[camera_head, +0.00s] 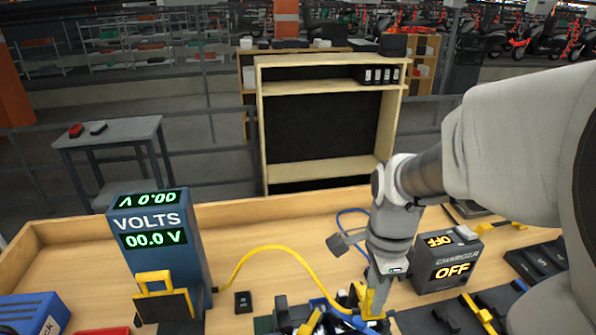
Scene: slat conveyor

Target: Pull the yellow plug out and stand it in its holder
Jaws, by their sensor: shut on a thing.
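My gripper (376,292) points down at the clutter along the front of the bench, shut on a yellow piece that I take to be the yellow plug (371,304). A yellow cable (262,250) arches from the side of the VOLTS box to this spot. The plug's lower end is hidden among dark parts, so I cannot tell whether it is still seated. A black piece with a yellow frame (153,283) stands in front of the VOLTS box; another black and yellow piece (478,314) lies at the right. I cannot tell which is the plug's holder.
The VOLTS box (150,237) reads 00.0 V. A dark CHARGER box (447,263) reading OFF stands right of my gripper. A blue box (35,314) is at front left. Bare wood shows around the yellow cable.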

